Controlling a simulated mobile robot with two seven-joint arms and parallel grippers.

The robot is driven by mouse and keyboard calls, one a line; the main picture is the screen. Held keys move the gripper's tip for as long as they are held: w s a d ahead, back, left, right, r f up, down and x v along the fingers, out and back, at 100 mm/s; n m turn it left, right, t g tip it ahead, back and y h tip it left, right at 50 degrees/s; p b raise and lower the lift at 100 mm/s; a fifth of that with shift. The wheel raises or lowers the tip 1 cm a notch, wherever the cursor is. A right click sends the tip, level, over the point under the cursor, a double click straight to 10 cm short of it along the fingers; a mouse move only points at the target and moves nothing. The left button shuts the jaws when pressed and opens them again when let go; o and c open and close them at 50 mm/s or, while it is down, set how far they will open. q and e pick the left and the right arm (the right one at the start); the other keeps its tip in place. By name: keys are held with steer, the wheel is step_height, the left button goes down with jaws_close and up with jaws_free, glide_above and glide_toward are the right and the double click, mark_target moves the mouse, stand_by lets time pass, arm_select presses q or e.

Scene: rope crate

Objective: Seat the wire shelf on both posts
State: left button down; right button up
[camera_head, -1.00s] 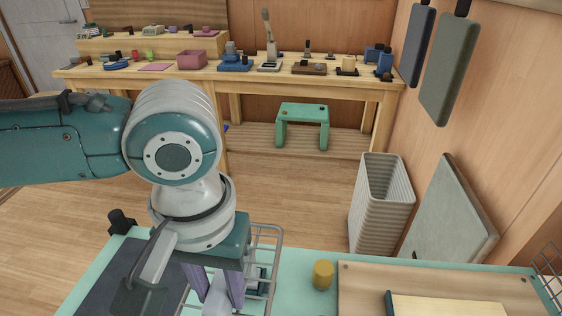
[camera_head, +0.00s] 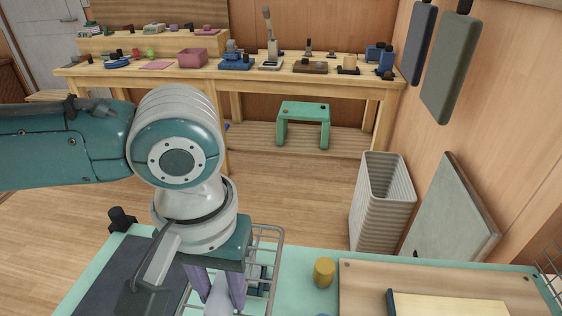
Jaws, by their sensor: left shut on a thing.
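The wire shelf (camera_head: 279,240) is a grey wire grid at the bottom centre, partly hidden behind my left gripper and cut off by the lower edge. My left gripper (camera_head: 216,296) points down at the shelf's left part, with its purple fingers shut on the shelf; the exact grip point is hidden. A dark blue fitting shows through the wires beside the gripper. I cannot tell whether it is a post, and I cannot see how the shelf sits on any posts. My right gripper is not in view.
The mint worktop (camera_head: 300,258) carries a dark mat (camera_head: 110,270), a yellow cylinder (camera_head: 324,272) and a wooden board (camera_head: 440,282). A black knob (camera_head: 122,219) stands at the left edge. A ribbed bin (camera_head: 382,205) stands on the floor behind. Another wire piece (camera_head: 551,285) is at far right.

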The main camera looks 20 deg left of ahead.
mark_target(220, 290)
arm_select(q)
steer(key=shift+f+b, duration=0.35)
steer(key=shift+f, duration=0.35)
stand_by(0.5)
steer(key=shift+c, duration=2.2)
jaws_free()
step_height(220, 290, up, 10)
steer(key=shift+p, duration=0.9)
